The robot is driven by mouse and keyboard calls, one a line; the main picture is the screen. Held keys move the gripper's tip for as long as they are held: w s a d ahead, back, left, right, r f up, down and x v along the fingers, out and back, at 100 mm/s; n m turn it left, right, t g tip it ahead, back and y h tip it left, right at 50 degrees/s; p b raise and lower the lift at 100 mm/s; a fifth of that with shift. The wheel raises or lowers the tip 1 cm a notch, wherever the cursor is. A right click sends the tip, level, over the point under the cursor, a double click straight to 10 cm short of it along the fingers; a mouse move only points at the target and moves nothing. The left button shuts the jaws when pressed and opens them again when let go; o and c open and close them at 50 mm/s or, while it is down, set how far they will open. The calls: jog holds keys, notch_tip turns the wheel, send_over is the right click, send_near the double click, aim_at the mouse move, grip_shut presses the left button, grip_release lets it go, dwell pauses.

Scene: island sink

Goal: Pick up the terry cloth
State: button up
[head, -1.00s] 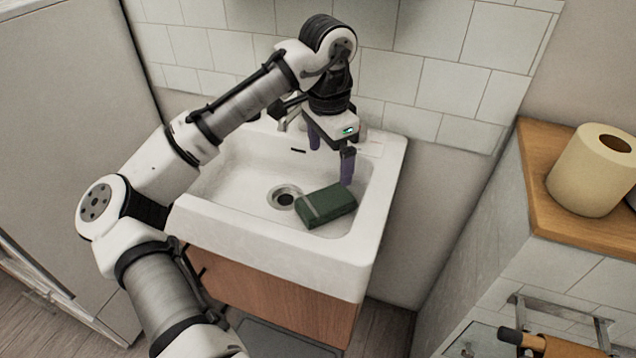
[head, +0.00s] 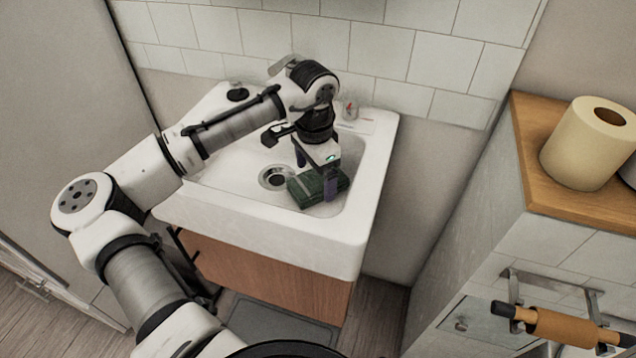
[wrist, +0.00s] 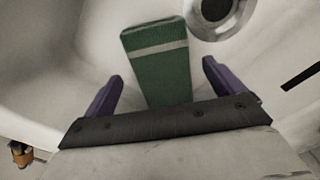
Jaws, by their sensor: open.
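The terry cloth (head: 310,190) is a dark green folded block with a pale stripe. It lies in the white sink (head: 364,185) beside the drain. My gripper (head: 316,178) is over the cloth, with its purple fingers pointing down. In the wrist view the green cloth (wrist: 158,60) runs up between and beyond the two open fingers of my gripper (wrist: 162,88). A gap shows on both sides of the cloth there. The gripper body hides the cloth's near end in the wrist view.
The round drain (head: 272,178) is left of the cloth and also shows in the wrist view (wrist: 214,12). The sink's walls surround the gripper. A small clear bottle (head: 350,108) stands on the back rim. A paper roll (head: 588,142) stands on the wooden counter at right.

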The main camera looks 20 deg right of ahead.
aim_at(315, 181)
jog(key=shift+f, duration=1.3)
jog(key=c, duration=1.1)
jog(key=shift+c, duration=0.2)
jog(key=shift+r, duration=0.1)
notch_tip(315, 181, up, 20)
jog(key=shift+p, duration=0.35)
